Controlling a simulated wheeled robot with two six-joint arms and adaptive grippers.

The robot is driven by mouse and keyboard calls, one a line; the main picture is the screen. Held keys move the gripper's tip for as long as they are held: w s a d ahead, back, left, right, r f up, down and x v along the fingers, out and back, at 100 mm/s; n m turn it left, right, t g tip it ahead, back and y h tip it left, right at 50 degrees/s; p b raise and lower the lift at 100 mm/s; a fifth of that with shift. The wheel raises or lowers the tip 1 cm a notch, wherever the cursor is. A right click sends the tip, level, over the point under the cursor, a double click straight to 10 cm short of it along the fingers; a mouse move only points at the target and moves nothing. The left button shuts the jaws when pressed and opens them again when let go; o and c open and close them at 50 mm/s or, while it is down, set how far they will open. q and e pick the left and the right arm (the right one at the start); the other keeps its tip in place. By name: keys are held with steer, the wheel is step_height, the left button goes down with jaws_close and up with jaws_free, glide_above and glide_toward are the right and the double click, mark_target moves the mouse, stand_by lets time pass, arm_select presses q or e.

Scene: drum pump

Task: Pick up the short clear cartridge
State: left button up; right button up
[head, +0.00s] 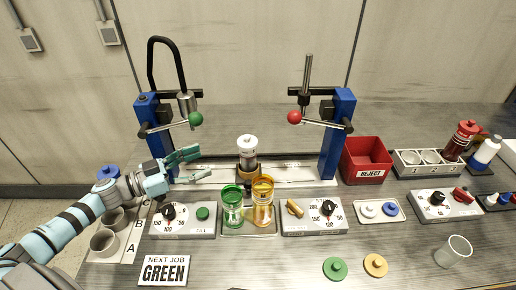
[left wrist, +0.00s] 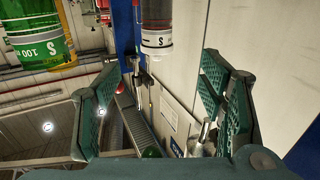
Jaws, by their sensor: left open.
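A clear cartridge (head: 248,158) with a white top and dark contents stands upright at the middle back of the bench, between the two blue presses. In the left wrist view, what looks like the same cartridge (left wrist: 157,28), marked S, shows inverted at the top centre. A clear cup (head: 455,252) sits alone at the front right. My left gripper (head: 197,166) is open and empty, left of the upright cartridge and apart from it, fingers pointing right. Its spread fingers (left wrist: 150,90) also show in the left wrist view. My right gripper is not in view.
A green cartridge (head: 232,208) and an amber one (head: 263,205) stand in front of the clear cartridge. The left blue press (head: 152,130) rises behind my left gripper, its green knob (head: 196,118) above. Dial boxes (head: 183,220) line the front. A red reject bin (head: 367,160) is at right.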

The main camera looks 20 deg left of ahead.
mark_target(240, 149)
arm_select(q)
steer(key=b+x, duration=0.1)
steer(key=x, duration=0.3)
steer(key=b+x, duration=0.1)
steer(key=x, duration=0.9)
steer(key=shift+s+d+r+b, duration=0.2)
steer(key=shift+r+b, duration=0.1)
steer(key=shift+b, duration=0.1)
steer(key=shift+w+d+f, duration=0.25)
steer(key=shift+w+f, duration=0.05)
steer(key=shift+w, duration=0.05)
steer(key=shift+s, duration=0.1)
steer(key=c, duration=0.6)
jaws_close()
